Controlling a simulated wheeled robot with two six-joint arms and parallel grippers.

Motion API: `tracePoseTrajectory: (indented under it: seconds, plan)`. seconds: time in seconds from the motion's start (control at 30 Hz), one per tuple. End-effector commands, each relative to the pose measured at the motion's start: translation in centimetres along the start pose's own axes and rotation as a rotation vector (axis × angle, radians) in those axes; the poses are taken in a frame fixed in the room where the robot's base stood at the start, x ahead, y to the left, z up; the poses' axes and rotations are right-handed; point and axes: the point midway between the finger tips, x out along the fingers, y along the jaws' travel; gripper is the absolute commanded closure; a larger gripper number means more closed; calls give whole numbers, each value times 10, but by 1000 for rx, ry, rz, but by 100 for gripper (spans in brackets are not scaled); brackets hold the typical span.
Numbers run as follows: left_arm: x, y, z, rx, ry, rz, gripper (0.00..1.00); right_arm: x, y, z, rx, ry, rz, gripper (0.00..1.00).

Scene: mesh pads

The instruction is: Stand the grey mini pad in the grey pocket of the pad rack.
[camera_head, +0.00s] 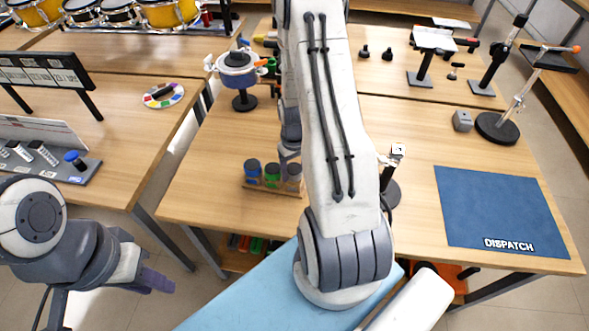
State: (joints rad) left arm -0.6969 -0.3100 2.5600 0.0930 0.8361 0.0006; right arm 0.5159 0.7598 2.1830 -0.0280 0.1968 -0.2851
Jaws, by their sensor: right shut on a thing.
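The pad rack (274,190) is a small wooden stand near the front of the middle table. A blue round pad (253,169) and a green one (272,172) stand in it, side by side. At its right end a dark grey pad (294,172) shows, partly covered by my arm. My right gripper (289,154) points down there and is shut on the grey pad; its fingertips are largely hidden. I cannot tell whether the pad rests in the grey pocket. My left gripper (157,282) hangs empty at lower left, away from the tables.
A blue DISPATCH mat (500,207) lies bare at right. A grey block (462,120) and a round-based stand (502,127) are behind it. A small stand (391,190) is right of my arm.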

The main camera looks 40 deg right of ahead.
Motion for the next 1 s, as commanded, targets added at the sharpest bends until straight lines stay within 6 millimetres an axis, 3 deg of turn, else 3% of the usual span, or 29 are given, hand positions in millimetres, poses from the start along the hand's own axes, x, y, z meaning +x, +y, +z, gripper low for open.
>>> tracePoseTrajectory:
  seconds: [0.63,0.67,0.73,1.0]
  plan:
    - [13,-1,1,0,0,0,68,17,0,0,0,1,0,93]
    - [12,-1,1,0,0,0,68,16,0,0,0,1,0,27]
    - [12,-1,1,0,0,0,68,16,0,0,0,1,0,0]
    - [12,-1,1,1,0,0,68,15,0,0,0,1,0,0]
